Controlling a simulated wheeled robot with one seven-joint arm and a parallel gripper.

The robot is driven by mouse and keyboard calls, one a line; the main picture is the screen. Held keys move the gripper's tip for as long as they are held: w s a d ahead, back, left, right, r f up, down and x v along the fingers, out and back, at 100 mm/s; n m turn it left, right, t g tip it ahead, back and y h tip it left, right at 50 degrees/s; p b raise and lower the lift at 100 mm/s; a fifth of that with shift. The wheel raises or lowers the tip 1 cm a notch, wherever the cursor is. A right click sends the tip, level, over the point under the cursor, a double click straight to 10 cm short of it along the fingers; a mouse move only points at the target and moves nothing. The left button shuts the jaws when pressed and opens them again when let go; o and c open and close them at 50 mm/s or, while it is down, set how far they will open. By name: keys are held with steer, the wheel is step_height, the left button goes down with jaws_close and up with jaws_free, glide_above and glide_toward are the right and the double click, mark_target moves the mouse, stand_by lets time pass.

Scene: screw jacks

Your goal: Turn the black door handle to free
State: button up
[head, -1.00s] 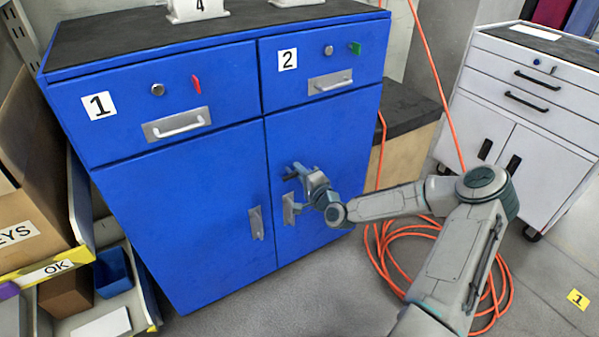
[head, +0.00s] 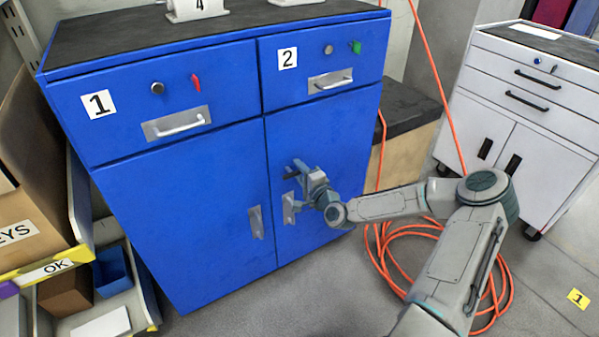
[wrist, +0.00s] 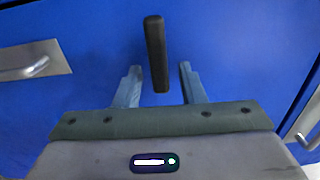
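The black door handle (wrist: 156,55) is a narrow upright bar on the blue cabinet front in the wrist view. My gripper (wrist: 160,82) is open, one finger to each side of the handle's lower part, with a visible gap on both sides. The fingers do not appear to touch it. In the head view my gripper (head: 296,170) is at the right lower door (head: 325,140) of the blue cabinet, above a silver pull (head: 289,208). There the black handle is largely hidden or too small to make out beside the fingers.
Another silver pull (head: 256,222) is on the left lower door. Drawers 1 (head: 98,104) and 2 (head: 287,59) are above, with a red tab and a green tab. An orange hose (head: 400,245) lies coiled on the floor. A white cabinet (head: 520,110) stands at right.

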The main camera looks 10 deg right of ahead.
steer(key=shift+d, duration=0.1)
steer(key=p+v, duration=0.2)
steer(key=v, duration=1.1)
steer(key=shift+s, duration=0.4)
steer(key=shift+r, duration=0.1)
